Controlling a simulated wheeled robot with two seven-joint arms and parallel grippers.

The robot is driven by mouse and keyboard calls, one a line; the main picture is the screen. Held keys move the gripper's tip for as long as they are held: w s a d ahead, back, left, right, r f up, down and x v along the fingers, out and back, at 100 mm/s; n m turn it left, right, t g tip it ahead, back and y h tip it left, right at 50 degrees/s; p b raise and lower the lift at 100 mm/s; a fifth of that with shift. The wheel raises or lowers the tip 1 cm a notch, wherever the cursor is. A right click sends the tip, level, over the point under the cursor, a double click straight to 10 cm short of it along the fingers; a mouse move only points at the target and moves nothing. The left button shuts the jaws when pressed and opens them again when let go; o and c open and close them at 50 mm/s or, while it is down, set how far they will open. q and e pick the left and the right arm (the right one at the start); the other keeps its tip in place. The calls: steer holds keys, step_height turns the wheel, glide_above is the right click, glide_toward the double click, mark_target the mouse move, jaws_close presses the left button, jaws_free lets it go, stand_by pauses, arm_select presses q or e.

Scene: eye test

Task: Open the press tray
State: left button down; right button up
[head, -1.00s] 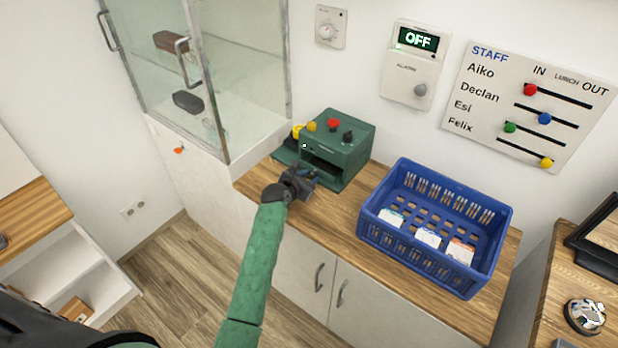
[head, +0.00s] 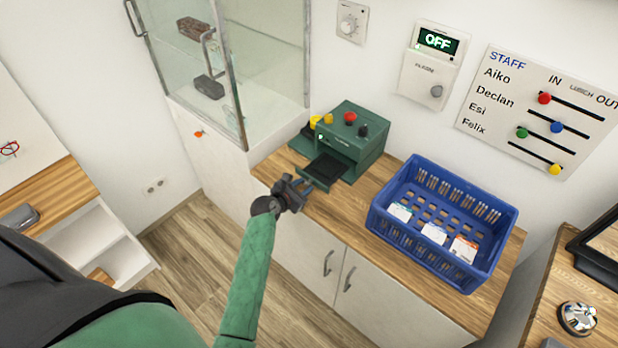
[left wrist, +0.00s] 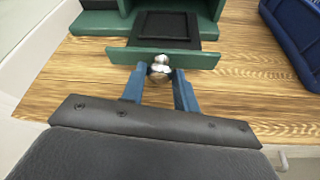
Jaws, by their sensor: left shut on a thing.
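The green press (head: 350,138) stands on the wooden counter beside the glass case, with yellow, red and black knobs on top. Its tray (head: 326,167) is slid part way out of the front and has a dark recessed inside. In the left wrist view, the tray's green front panel (left wrist: 190,59) carries a silver round knob (left wrist: 160,70). My left gripper (head: 305,187) is at the tray front. In the left wrist view, its two blue fingers (left wrist: 160,76) stand either side of the knob, shut on it. My right gripper is not in view.
A blue crate (head: 376,232) with cards stands to the right of the press on the counter (head: 325,213). A glass display case (head: 272,75) rises to the left. The counter in front of the press is clear.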

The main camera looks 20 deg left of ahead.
arm_select(q)
steer(key=c, duration=1.1)
jaws_free()
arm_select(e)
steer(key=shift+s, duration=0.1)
arm_select(q)
steer(key=shift+o, duration=0.2)
steer(key=shift+s, duration=0.1)
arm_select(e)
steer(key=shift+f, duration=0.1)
arm_select(q)
steer(key=shift+s+a, duration=0.15)
steer(key=shift+s, duration=0.15)
steer(key=b+v, duration=0.2)
steer(key=v, duration=0.5)
steer(key=shift+r+b, duration=0.2)
steer(key=shift+b, duration=0.15)
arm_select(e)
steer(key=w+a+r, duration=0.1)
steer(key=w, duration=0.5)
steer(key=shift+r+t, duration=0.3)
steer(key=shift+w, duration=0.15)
